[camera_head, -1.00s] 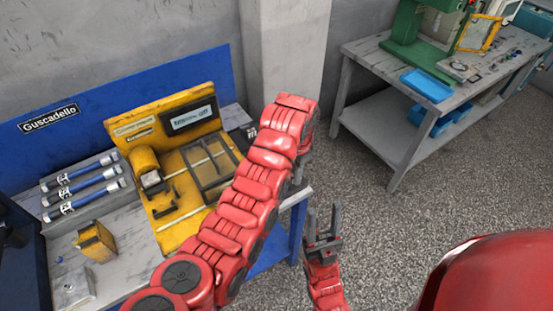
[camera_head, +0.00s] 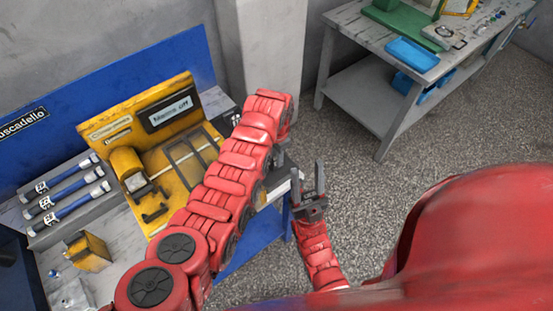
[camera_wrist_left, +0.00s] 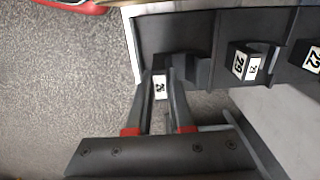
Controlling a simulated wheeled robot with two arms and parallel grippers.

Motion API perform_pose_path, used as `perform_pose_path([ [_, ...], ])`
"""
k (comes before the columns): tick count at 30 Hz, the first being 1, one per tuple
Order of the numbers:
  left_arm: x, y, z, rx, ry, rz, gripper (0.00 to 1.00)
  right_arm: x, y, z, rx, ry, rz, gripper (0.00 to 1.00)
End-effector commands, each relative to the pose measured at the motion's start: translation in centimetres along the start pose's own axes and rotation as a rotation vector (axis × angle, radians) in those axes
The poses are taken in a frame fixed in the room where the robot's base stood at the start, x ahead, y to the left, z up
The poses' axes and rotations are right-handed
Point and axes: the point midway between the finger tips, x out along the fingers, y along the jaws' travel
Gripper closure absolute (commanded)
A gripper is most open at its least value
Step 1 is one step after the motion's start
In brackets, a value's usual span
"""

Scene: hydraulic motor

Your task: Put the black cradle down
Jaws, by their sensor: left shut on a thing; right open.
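A black cradle (camera_wrist_left: 160,63) with a white number label shows between the fingertips of my left gripper (camera_wrist_left: 161,82) in the left wrist view. The gripper is shut on it. It is at the end of a black holder (camera_wrist_left: 185,30) by the edge of a pale surface; whether it touches the holder's bottom cannot be told. In the head view my own red left arm hides the left gripper and the cradle. My right gripper (camera_head: 310,192) is open and empty, pointing up in front of the blue-legged bench.
More black labelled pieces (camera_wrist_left: 250,62) sit in the holder beside the held one. In the head view a yellow fixture (camera_head: 150,145), blue-and-silver cylinders (camera_head: 65,190) and a yellow block (camera_head: 88,251) are on the bench. A grey table (camera_head: 365,95) stands beyond open floor.

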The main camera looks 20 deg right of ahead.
Motion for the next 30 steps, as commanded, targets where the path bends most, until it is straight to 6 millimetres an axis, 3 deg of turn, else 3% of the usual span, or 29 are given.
perform_pose_path([
  [9,2.1,0.0,-0.2,0.002,0.001,-0.001,1.0,0.2,0.0,0.0,0.0,0.0,0.0,0.54],
  [22,2.8,-0.1,-0.2,0.001,0.004,-0.002,1.0,-0.3,0.0,0.1,0.0,0.0,0.0,0.54],
  [23,2.6,0.0,-0.2,0.001,0.004,-0.002,0.75,-0.2,0.0,0.0,0.0,0.0,0.0,0.54],
  [24,2.6,0.0,-0.2,0.001,0.003,-0.002,0.68,-0.2,0.0,0.0,0.0,0.0,0.0,0.54],
  [27,2.6,0.0,-0.1,0.001,0.003,-0.001,0.5,-0.2,0.0,0.0,0.0,0.0,0.0,0.54],
  [30,2.6,0.0,-0.1,0.001,0.003,-0.001,0.5,-0.2,0.0,0.0,0.0,0.0,0.0,0.54],
])
